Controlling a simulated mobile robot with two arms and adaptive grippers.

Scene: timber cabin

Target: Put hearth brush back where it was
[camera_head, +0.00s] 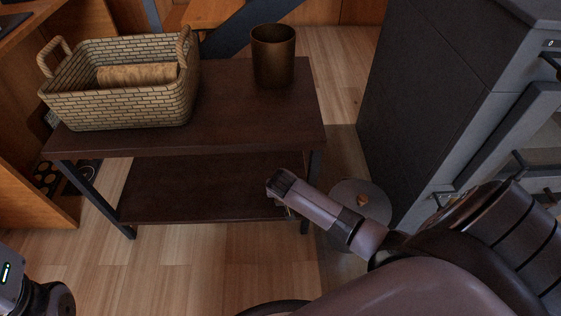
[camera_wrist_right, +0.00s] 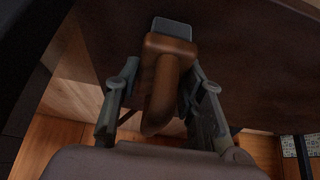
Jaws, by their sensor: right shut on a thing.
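In the right wrist view the hearth brush (camera_wrist_right: 164,95) has a brown wooden handle and head with a grey block at its far end. My right gripper (camera_wrist_right: 162,82) has one finger on each side of the handle and is shut on it. The brush is not clearly distinguishable there. Part of my left arm shows at the lower left corner; its fingers are out of view.
The dark table (camera_head: 232,118) has a lower shelf (camera_head: 200,190). A woven basket (camera_head: 120,112) holding a log stands on its left, and a bronze cylindrical pot (camera_head: 273,62) at its back right. A grey round lidded object (camera_head: 345,192) stands on the floor beside a dark stove (camera_head: 420,110).

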